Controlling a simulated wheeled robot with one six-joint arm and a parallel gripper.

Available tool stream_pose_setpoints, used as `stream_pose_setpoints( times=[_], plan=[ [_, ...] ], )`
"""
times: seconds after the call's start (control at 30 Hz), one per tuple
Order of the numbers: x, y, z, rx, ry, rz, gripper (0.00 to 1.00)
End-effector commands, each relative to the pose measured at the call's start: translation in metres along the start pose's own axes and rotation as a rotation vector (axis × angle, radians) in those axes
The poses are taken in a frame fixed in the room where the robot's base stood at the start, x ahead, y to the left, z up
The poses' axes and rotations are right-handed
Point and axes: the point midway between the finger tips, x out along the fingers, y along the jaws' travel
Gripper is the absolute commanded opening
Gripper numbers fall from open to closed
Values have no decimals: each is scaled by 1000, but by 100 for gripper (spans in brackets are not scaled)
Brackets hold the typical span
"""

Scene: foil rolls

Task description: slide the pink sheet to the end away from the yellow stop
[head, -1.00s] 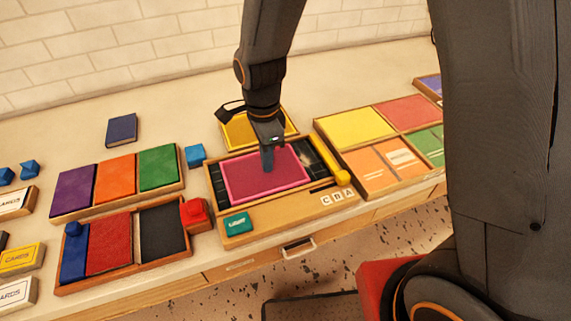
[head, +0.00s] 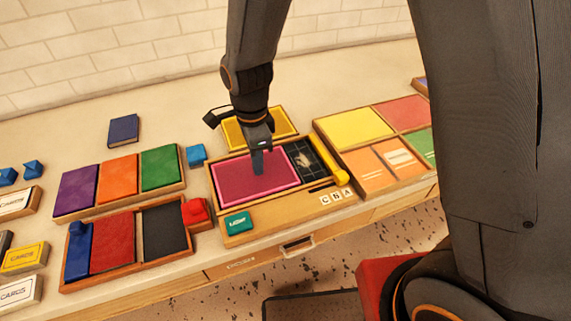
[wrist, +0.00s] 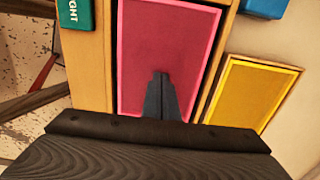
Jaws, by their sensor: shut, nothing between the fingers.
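The pink sheet (head: 232,184) lies in a wooden tray (head: 285,214), against the tray's left end in the head view. The yellow stop (head: 331,161) is a bar at the tray's right end. A dark panel with a pale picture (head: 305,160) shows between the sheet and the stop. My gripper (head: 258,172) is shut and empty, with its tips down at the sheet's surface, right of the sheet's middle. In the wrist view the shut fingers (wrist: 160,80) point onto the pink sheet (wrist: 165,45); I cannot tell how firmly they touch.
A teal label block (head: 238,222) is on the tray's front left. A yellow panel (head: 262,128) lies behind the tray. A tray of coloured panels (head: 355,128) is close on the right. A blue block (head: 196,155) and a red block (head: 194,211) are near the left end.

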Motion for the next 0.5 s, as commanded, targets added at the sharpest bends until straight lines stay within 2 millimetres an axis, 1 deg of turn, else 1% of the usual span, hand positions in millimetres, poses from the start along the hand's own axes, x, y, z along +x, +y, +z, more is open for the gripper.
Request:
stream_pose_setpoints(
  times=[0.03,0.27,0.37,0.5],
  plan=[
    [2,4,2,-1,1,9,0],
    [1,4,5,-1,1,8,0],
    [-3,3,5,-1,1,7,0],
    [-14,2,5,-1,1,4,0]
  ],
)
